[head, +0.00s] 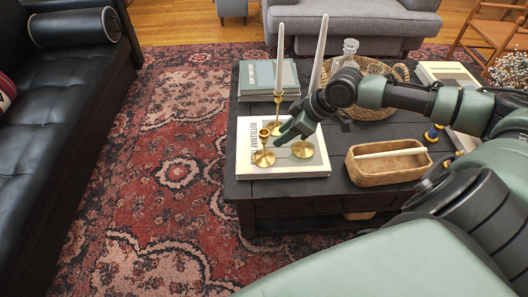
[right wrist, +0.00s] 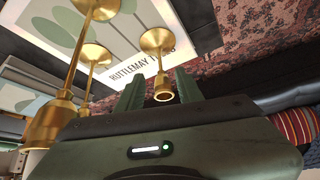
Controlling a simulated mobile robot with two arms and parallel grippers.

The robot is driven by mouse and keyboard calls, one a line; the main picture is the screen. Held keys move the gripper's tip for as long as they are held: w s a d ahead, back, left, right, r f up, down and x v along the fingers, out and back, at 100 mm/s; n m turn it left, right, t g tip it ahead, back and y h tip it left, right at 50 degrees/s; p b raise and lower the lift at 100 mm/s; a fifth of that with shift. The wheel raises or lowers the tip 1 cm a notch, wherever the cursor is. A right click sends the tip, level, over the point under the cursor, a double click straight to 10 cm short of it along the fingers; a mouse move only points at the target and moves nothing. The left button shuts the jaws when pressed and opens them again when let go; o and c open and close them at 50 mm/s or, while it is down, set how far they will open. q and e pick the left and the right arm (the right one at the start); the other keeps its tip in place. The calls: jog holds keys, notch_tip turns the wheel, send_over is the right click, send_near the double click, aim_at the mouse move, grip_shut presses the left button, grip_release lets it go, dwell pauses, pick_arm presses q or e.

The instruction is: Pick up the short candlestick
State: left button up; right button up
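The short candlestick (head: 264,157) is brass, with a round base and an empty socket. It stands upright on a white book (head: 309,172) at the table's front left. My right gripper (head: 281,136) is just right of its top in the head view. In the right wrist view the short candlestick (right wrist: 158,45) shows between the two green fingertips (right wrist: 160,84). The fingers are apart and I see no clear contact. Two taller brass candlesticks with white candles stand close by, one behind (head: 278,108) and one to the right (head: 303,149). My left gripper is out of view.
The dark coffee table (head: 336,187) also holds a wooden tray (head: 381,170), stacked books (head: 260,81), a woven basket (head: 372,112) and a glass decanter (head: 348,50). A black sofa (head: 55,120) is at left. The rug (head: 160,170) between is clear.

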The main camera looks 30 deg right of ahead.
aim_at(267, 157)
jog(key=shift+b+x, duration=1.1)
jog(key=shift+x, duration=3.6)
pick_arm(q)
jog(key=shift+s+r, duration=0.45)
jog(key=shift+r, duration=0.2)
pick_arm(e)
grip_shut()
